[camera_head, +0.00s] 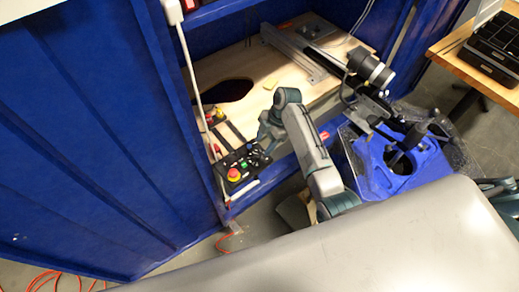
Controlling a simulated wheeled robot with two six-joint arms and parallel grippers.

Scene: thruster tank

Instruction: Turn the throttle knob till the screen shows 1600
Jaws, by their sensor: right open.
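A small black control box (239,167) sits at the front left edge of the wooden bench top, inside the blue tank frame. A red button on a yellow base (234,174) stands out on it, with small blue and green controls behind. I cannot tell which control is the throttle knob. My right gripper (262,143) points down at the back right side of the box, close to its controls. Its jaws are open, and I see nothing held. Whether it touches the box is unclear. No screen with a readable number shows. My left gripper is not in view.
A wooden bench top (305,92) spreads behind the box, with a dark oval opening (226,90). A metal rail (290,52) and a black cylindrical motor (369,68) stand at its right. A blue mount (400,165) is right of my arm. A white post (188,75) rises at the left.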

